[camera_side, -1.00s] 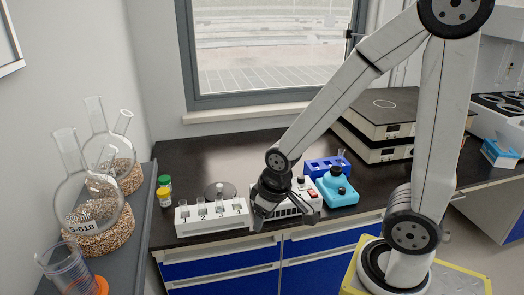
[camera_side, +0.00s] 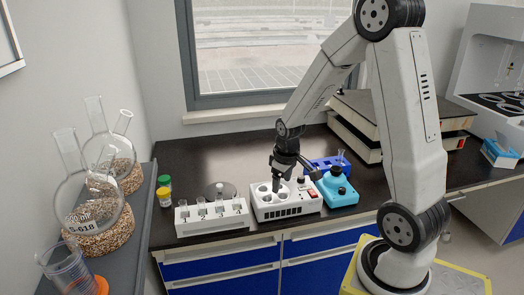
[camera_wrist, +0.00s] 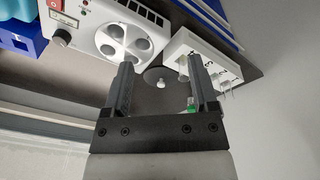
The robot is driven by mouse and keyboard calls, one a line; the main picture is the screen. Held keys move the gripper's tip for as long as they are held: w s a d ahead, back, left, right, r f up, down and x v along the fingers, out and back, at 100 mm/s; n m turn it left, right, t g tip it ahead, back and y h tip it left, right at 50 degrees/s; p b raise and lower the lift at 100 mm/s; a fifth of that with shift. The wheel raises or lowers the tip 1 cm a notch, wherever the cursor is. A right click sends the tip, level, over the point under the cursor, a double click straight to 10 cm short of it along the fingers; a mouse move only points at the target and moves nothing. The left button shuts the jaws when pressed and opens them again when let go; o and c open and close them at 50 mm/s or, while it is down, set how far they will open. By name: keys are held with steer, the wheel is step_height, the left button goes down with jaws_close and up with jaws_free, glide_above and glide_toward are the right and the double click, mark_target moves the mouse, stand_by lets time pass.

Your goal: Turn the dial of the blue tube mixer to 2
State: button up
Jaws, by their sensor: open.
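The blue tube mixer (camera_side: 346,196) stands on the dark bench, right of a white device, with a dark round top part (camera_side: 336,170) and a small dark dial on its front. The number its dial points to is too small to read.
The white device (camera_side: 285,212) has round wells, a dark knob and a red switch. Left of it stands a white numbered tube rack (camera_side: 212,226) with glass tubes. A blue rack (camera_side: 314,166) stands behind the mixer.

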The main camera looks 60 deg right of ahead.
steer(key=s+d+f, duration=0.1)
steer(key=s+d, duration=0.1)
steer(key=d, duration=0.4)
steer(key=s+d+f, duration=0.1)
steer(key=d+f, duration=0.1)
steer(key=d, duration=0.4)
steer(key=m+g, duration=0.1)
steer(key=g, duration=0.1)
glide_above(342, 188)
steer(key=f, duration=0.3)
steer(key=shift+s+a+f, duration=0.1)
steer(key=shift+s+a, duration=0.05)
steer(key=shift+a, duration=0.15)
steer(key=shift+d+f, duration=0.2)
steer(key=shift+f, duration=3.7)
jaws_close()
